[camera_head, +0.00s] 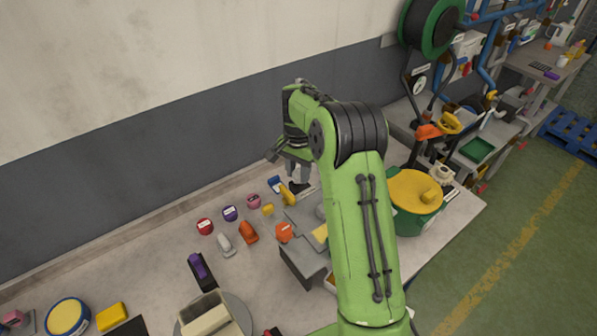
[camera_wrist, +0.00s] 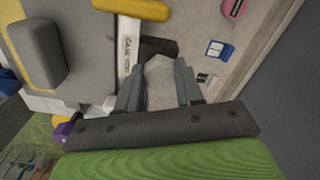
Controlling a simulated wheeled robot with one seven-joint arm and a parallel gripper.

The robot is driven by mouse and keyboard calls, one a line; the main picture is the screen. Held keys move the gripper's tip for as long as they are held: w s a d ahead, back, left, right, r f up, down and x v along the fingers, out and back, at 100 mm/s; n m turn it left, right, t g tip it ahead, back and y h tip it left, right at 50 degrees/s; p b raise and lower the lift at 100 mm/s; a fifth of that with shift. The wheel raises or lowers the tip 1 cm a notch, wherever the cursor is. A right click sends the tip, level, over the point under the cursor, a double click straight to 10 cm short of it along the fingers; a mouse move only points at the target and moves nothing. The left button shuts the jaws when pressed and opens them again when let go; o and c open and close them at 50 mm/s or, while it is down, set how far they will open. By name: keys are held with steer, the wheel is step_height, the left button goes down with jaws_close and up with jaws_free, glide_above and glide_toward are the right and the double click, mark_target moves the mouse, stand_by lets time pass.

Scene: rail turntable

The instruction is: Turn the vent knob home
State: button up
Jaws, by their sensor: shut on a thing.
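My gripper (camera_wrist: 160,64) is shut on a pale grey, faceted knob (camera_wrist: 160,82), seen between its two fingers in the wrist view. I take this to be the vent knob. Its lower part and its mark are hard to make out. A white strip with dark lettering (camera_wrist: 128,45) lies just left of the fingers; the lettering is too small to read surely. In the head view my gripper (camera_head: 297,178) reaches down behind the grey machine (camera_head: 300,256), near the wall. The knob cannot be told apart there.
A yellow lever (camera_head: 287,196) stands close to my gripper. A blue-and-white piece (camera_head: 275,184) and several coloured knobs, among them a red one (camera_head: 205,226), lie left of it. A green pot with a yellow lid (camera_head: 416,190) stands right of my arm. The wall is close behind.

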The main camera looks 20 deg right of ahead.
mark_target(298, 173)
steer(key=shift+w+m+b, duration=0.1)
steer(key=shift+m+b, duration=0.3)
steer(key=shift+m, duration=1.5)
steer(key=o, duration=1)
steer(key=shift+o, duration=0.2)
step_height(298, 173, up, 16)
steer(key=p, duration=0.3)
steer(key=shift+f, duration=0.2)
